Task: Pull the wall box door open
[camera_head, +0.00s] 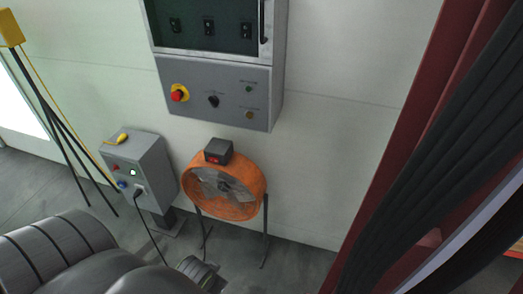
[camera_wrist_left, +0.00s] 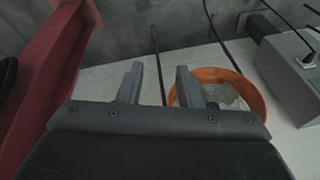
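The grey wall box (camera_head: 151,33) hangs on the wall at the top of the head view, its upper part cut off by the frame. Its door (camera_head: 210,42) has a dark window with several black switches behind it and looks shut. A dark vertical handle (camera_head: 263,20) is on the door's right side. My left gripper (camera_wrist_left: 158,84) shows in the left wrist view, its two fingers apart with nothing held between them. The wall box does not show in that view. Neither gripper shows in the head view, and my right gripper is out of view.
Below the box are a grey panel with a red button (camera_head: 179,94), an orange fan (camera_head: 256,181) and a grey control box (camera_head: 149,165) with a cable. A red post (camera_head: 407,115) with dark bars stands at the right. A yellow-topped tripod (camera_head: 11,28) stands at the left.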

